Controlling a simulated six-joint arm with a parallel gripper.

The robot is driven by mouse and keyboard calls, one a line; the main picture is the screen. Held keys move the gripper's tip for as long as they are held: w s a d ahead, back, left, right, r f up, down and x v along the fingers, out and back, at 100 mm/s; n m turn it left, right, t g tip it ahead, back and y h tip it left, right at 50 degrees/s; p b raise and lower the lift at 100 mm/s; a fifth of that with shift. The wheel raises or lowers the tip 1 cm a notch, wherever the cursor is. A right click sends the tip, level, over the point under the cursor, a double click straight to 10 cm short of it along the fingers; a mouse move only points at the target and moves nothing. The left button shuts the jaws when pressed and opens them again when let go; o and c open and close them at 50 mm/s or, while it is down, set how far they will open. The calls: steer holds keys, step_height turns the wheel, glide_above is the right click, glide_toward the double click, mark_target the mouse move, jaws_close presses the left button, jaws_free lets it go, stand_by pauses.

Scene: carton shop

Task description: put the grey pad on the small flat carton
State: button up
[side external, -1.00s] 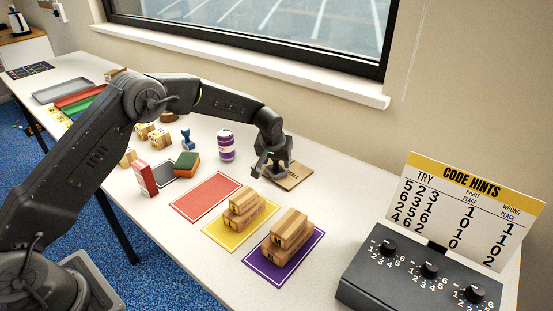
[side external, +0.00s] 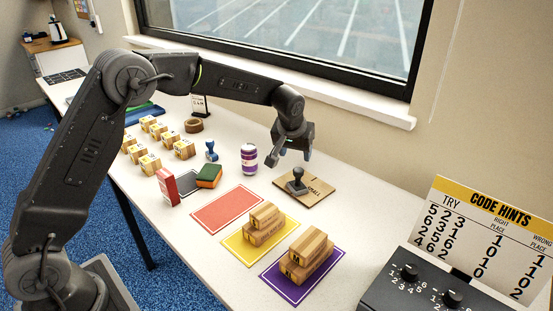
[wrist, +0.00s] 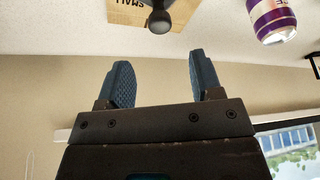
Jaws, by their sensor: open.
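The grey pad (side external: 297,187), dark with an upright knob handle, rests on the small flat carton (side external: 318,190), a brown sheet marked SMALL lying on the table. The pad sits towards the carton's left side in the side view. My gripper (side external: 290,156) is open and empty, above the pad and apart from it. In the wrist view, the open blue fingers (wrist: 158,80) have nothing between them. The pad's round knob (wrist: 160,21) shows beyond them over the carton (wrist: 188,10); the pad's base is mostly hidden there.
A purple-and-white can (side external: 249,159) stands left of the carton. Red (side external: 228,209), yellow (side external: 232,240) and purple (side external: 279,284) mats lie in front, the latter two bearing wooden blocks. A sponge (side external: 209,176) and blue stamp (side external: 211,151) stand further left. A dial box (side external: 425,290) is at right.

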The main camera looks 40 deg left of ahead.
steer(key=s+r+m, duration=0.2)
steer(key=s+r, duration=1.1)
steer(key=s, duration=0.3)
steer(key=s+f+m+t+h, duration=0.1)
steer(key=s+f+m, duration=0.1)
steer(key=s, duration=1.9)
steer(key=shift+d+m+t+h, duration=0.2)
steer(key=shift+m+t+h, duration=0.1)
